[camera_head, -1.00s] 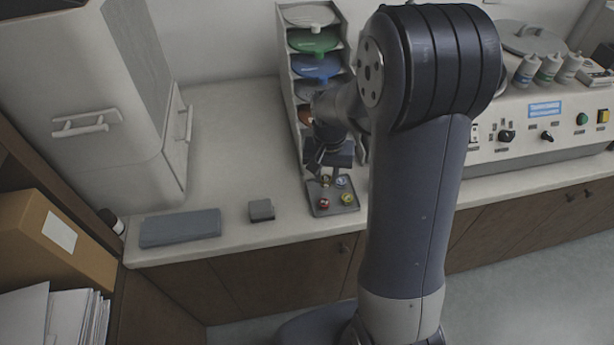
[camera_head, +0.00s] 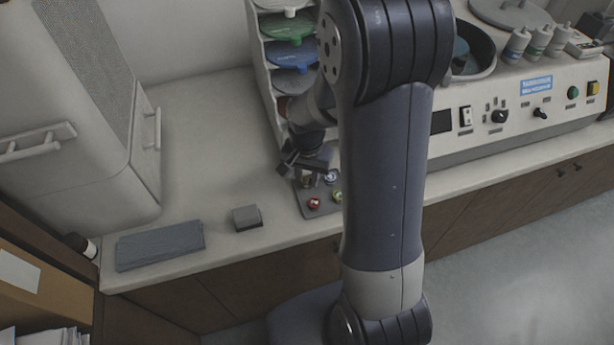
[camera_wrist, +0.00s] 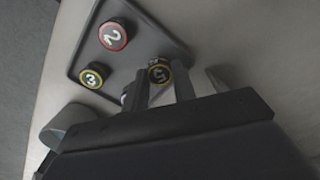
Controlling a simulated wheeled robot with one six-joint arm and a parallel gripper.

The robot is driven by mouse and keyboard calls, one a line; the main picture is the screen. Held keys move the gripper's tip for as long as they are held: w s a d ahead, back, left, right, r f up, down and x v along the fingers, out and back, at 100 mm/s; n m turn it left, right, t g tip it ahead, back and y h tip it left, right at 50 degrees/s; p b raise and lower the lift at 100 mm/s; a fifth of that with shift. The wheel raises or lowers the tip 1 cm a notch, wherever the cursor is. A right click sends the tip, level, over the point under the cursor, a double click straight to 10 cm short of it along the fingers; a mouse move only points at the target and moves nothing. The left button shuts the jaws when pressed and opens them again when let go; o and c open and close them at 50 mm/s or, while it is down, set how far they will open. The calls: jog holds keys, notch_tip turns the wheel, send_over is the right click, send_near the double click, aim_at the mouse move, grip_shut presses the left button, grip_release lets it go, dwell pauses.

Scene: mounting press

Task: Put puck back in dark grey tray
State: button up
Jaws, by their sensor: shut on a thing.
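The dark grey tray (camera_head: 321,191) lies near the counter's front edge and also fills the top of the wrist view (camera_wrist: 150,45). My gripper (camera_head: 305,176) points down over its back left corner. In the wrist view my gripper (camera_wrist: 164,82) is shut on the yellow-rimmed puck marked 5 (camera_wrist: 159,72). This puck is at or just above the tray; I cannot tell if it touches. A red puck marked 2 (camera_wrist: 113,35) and a green-and-yellow puck marked 3 (camera_wrist: 92,77) sit in the tray. A pale-topped puck (camera_head: 330,178) sits there too, mostly hidden in the wrist view.
A shelf rack with coloured lids (camera_head: 291,55) stands right behind the tray. The press console (camera_head: 520,105) is to the right, and a white cabinet (camera_head: 85,110) to the left. A small grey block (camera_head: 247,218) and a folded grey cloth (camera_head: 160,245) lie left of the tray.

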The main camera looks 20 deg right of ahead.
aim_at(307, 180)
jog(key=shift+f, duration=0.35)
jog(key=shift+f, duration=0.15)
jog(key=o, duration=0.6)
notch_tip(307, 180, up, 12)
jog(key=shift+r, duration=0.15)
